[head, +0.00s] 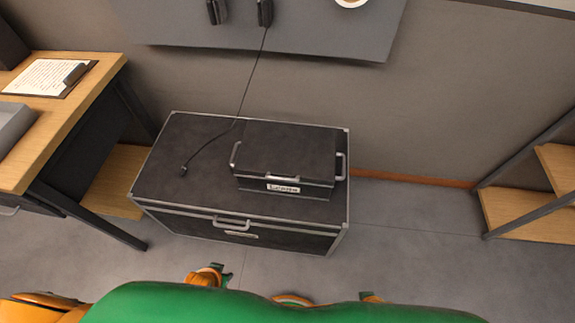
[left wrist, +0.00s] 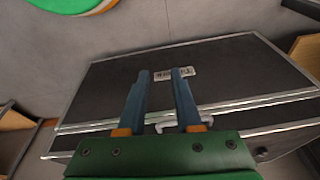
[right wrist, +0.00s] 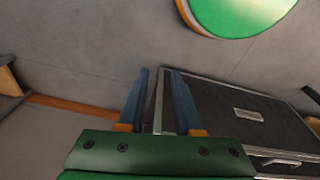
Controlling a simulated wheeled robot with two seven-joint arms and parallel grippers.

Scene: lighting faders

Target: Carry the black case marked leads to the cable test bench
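The black case marked leads (head: 287,152) lies flat on top of a large black trunk (head: 170,195), right of its middle. It has a pale front label, which is small and blurred, and a silver handle at each end. The left handle (head: 235,155) and right handle (head: 343,165) stand clear of its sides. My left gripper (left wrist: 162,72) is open and empty in front of the trunk's front face. My right gripper (right wrist: 158,70) is open and empty near the trunk's side edge. The head view shows neither gripper's fingers. I cannot make out the cable test bench for certain.
A thin black cable (head: 250,80) hangs from a grey panel (head: 330,35) onto the trunk, left of the case. A wooden desk (head: 95,75) with a clipboard (head: 45,77) stands left. A wooden shelf (head: 510,210) stands right. Floor between trunk and shelf is clear.

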